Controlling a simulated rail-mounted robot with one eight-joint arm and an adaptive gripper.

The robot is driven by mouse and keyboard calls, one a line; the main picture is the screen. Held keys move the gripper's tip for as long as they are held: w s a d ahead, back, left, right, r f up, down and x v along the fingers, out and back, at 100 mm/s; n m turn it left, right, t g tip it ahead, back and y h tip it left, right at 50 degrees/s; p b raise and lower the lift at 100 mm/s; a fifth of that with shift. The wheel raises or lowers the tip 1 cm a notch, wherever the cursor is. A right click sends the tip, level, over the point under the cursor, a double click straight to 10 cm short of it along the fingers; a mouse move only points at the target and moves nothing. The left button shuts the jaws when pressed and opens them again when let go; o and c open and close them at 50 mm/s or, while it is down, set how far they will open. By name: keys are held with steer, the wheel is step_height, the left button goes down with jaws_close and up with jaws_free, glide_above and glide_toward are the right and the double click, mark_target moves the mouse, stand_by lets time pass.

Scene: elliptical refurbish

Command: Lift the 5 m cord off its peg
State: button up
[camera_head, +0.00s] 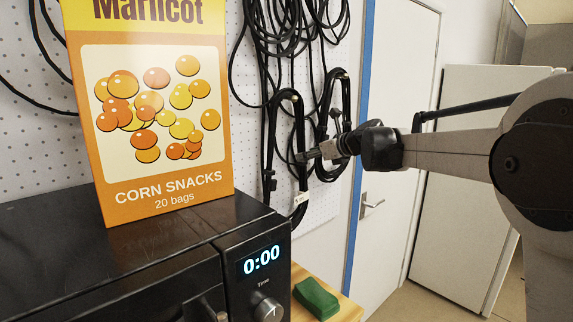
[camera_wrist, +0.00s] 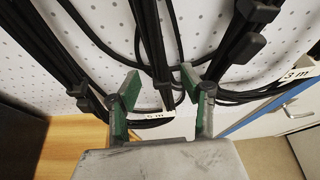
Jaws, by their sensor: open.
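The 5 m cord (camera_wrist: 150,45) is a black hanging bundle with a white "5 m" tag (camera_wrist: 158,115) at its lower end in the wrist view. My gripper (camera_wrist: 160,84) is open, with a green-padded finger on either side of this bundle. Whether a pad touches the cord is unclear. In the head view, my gripper (camera_head: 304,157) reaches from the right to the hanging loops at the pegboard. A black loop (camera_head: 269,150) there has a white tag (camera_head: 301,198) too small to read surely. The peg of the 5 m cord cannot be made out.
A cord with a "3 m" tag (camera_wrist: 299,73) hangs close on the right in the wrist view. More black cords (camera_head: 290,25) crowd the pegboard (camera_head: 325,205). A microwave (camera_head: 130,260), snack box (camera_head: 150,100) and green block (camera_head: 316,298) stand in front. A door (camera_head: 395,150) is behind.

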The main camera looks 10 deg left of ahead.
steer(key=shift+f+p+x, duration=0.15)
steer(key=shift+p+x, duration=0.1)
steer(key=shift+x, duration=0.75)
steer(key=shift+f+p+x, duration=0.15)
steer(key=shift+p+x, duration=0.1)
steer(key=shift+x, duration=0.8)
steer(key=shift+s+d, duration=0.1)
steer(key=shift+d, duration=0.05)
jaws_close()
steer(key=shift+r, duration=0.1)
